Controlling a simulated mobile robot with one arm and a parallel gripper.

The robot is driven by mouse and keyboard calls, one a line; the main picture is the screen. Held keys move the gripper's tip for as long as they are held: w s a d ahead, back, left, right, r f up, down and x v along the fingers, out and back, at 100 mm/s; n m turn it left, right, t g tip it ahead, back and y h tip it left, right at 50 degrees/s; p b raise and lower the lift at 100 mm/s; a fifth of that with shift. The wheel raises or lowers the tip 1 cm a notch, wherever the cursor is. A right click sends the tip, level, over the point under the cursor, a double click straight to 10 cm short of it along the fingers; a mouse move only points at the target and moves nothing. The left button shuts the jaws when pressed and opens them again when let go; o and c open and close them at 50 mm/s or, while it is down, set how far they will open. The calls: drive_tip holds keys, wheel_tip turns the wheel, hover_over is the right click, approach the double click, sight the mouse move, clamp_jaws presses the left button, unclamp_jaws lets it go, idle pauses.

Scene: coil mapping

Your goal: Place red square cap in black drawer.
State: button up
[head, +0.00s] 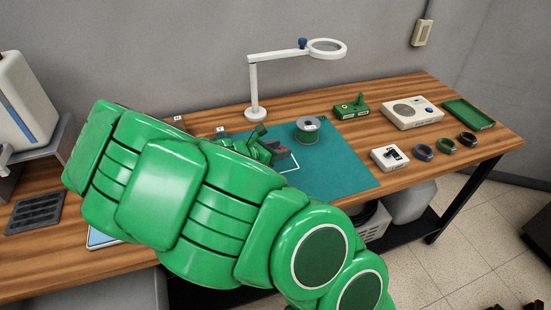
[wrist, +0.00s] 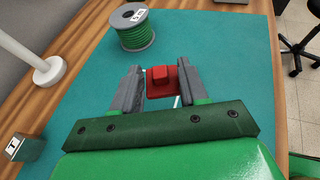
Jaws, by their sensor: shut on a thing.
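A red square cap (wrist: 161,80) with a raised block on top sits between the two grey fingers of my gripper (wrist: 160,88) in the wrist view. My gripper is shut on it, over the teal mat (wrist: 80,95). In the head view my gripper (head: 279,155) is low over the mat, partly hidden behind my green arm. Whether the cap touches the mat is unclear. I cannot make out a black drawer in either view.
A green spool (head: 308,131) stands just beyond my gripper. A white magnifier lamp (head: 255,113) stands at the back. A white switch box (head: 389,158), several rings, a green tray (head: 468,113) and a radio-like box (head: 412,112) are to the right. A dark slotted block (head: 36,212) lies left.

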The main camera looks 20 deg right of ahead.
hover_over(275, 166)
drive_tip(key=shift+d+f, duration=0.15)
drive_tip(key=shift+f, duration=3.3)
drive_tip(key=shift+f, duration=0.1)
drive_tip(key=o, duration=1)
drive_tip(key=shift+a+r, duration=0.2)
drive_tip(key=shift+a, duration=0.05)
drive_tip(key=v, duration=1.1)
drive_tip(key=shift+o, duration=0.6)
drive_tip(key=shift+s+a, duration=0.15)
drive_tip(key=shift+a, duration=0.1)
